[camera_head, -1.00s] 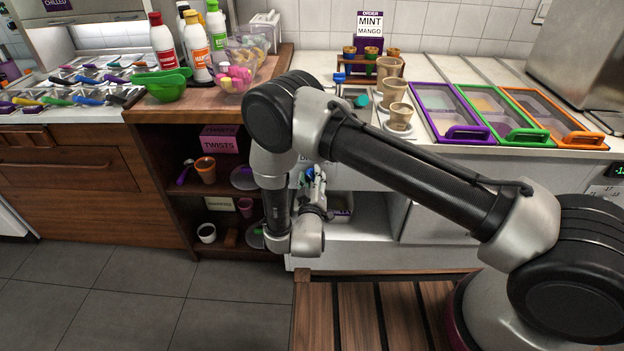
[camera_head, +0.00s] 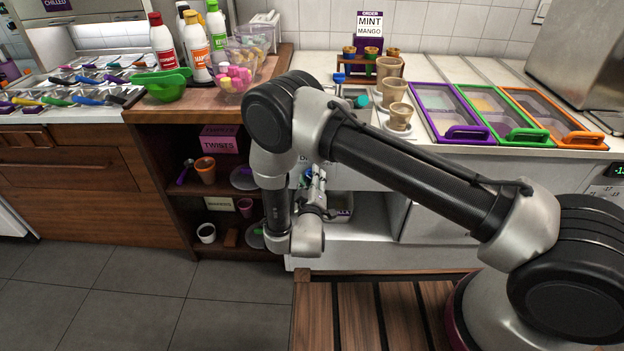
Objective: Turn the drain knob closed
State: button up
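My gripper (camera_head: 316,174) is at the front of the white counter, below the small dipper well (camera_head: 355,97). It points away from the camera, and my wrist covers much of it. Its fingers are small here, so I cannot tell whether they are open or shut. A partly covered label starting with "D" (camera_head: 303,159) shows on the counter front just above it. I cannot make out the drain knob; the area around the label and gripper is hidden by my arm. Whether the gripper touches a knob cannot be seen.
An open shelf with a bin (camera_head: 341,207) is below and right of the gripper. A wooden shelf unit (camera_head: 222,190) with cups stands to the left. Cups (camera_head: 399,115) and lidded containers (camera_head: 447,112) stand on the counter above. A slatted wooden surface (camera_head: 385,315) is in front.

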jog(key=o, duration=0.3)
jog(key=shift+s, duration=0.1)
jog(key=s, duration=0.7)
jog(key=shift+s+a, duration=0.1)
jog(key=shift+s, duration=0.1)
